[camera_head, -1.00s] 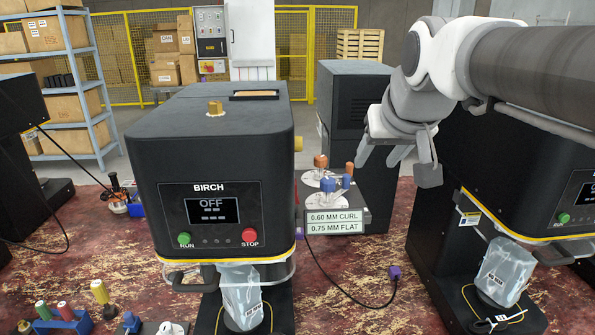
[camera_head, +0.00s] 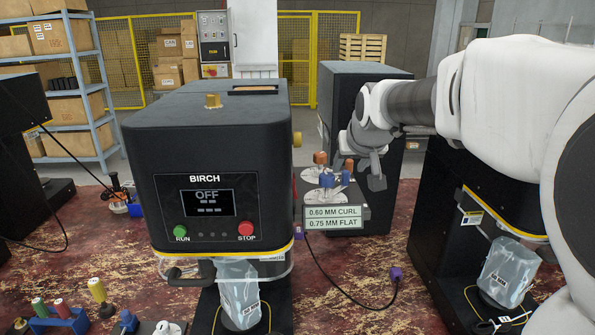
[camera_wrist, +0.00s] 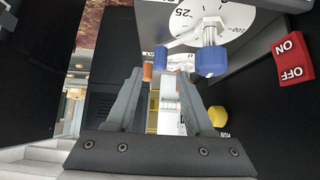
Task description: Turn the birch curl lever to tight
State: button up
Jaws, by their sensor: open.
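The Birch machine (camera_head: 205,150) stands left of centre, its screen reading OFF. A side box on its right carries a label plate (camera_head: 334,217) reading 0.60 MM CURL and 0.75 MM FLAT. Above the plate are orange-capped (camera_head: 320,158) and blue-capped (camera_head: 326,180) levers on white dials. I cannot tell from the labels which is curl. My gripper (camera_head: 364,166) is open beside the levers, on their right. In the wrist view, an orange cap (camera_wrist: 147,72) shows between the open fingers, and a blue cap (camera_wrist: 211,62) lies beyond the right finger. Contact is not clear.
A red ON/OFF switch (camera_wrist: 290,58) and a yellow knob (camera_wrist: 218,116) show in the wrist view. A dark cabinet (camera_head: 360,90) stands behind the levers. Another black machine (camera_head: 440,215) stands to the right. A cable with a purple plug (camera_head: 396,273) lies on the floor.

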aim_at(346, 171)
jog(key=shift+x, duration=2.35)
grip_shut()
